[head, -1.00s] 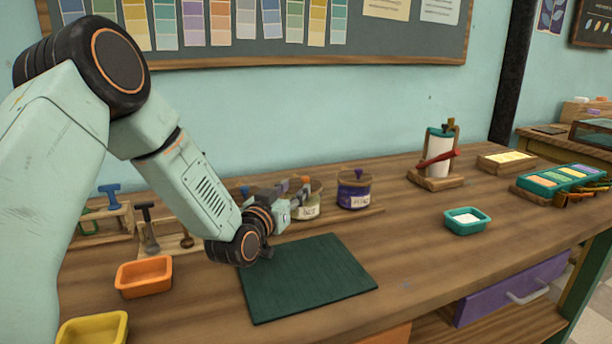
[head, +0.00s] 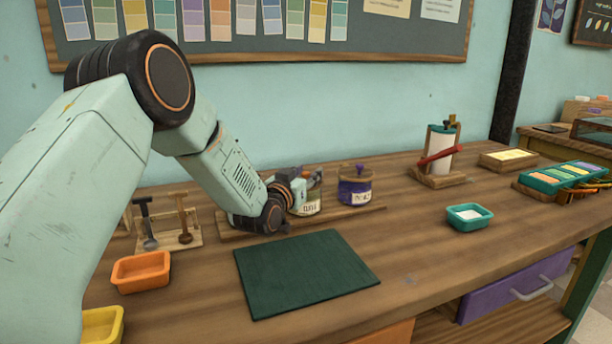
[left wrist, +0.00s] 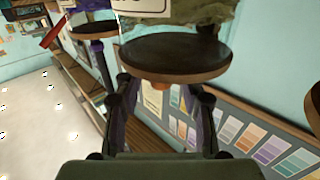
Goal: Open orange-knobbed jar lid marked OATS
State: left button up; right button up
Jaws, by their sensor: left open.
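The jar with the OATS-like label (head: 308,208) stands in a row at the back of the table, partly hidden by my left gripper (head: 303,183). In the left wrist view its round wooden-rimmed lid (left wrist: 172,60) fills the upper middle, with a small orange knob (left wrist: 158,85) showing, upside down. My left gripper (left wrist: 163,97) is open, its two fingers on either side of the knob. I cannot tell whether they touch it. The lid sits on the jar. My right gripper is out of view.
A purple-knobbed jar (head: 355,186) stands just right; another lid (left wrist: 314,100) shows at the wrist view's edge. A dark green mat (head: 305,272) lies in front, bare. An orange tray (head: 141,272) and a teal tray (head: 470,217) stand apart.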

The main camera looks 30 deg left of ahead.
pick_arm(q)
jog(key=shift+c, duration=0.4)
grip_shut()
jog(key=shift+w+f, duration=0.1)
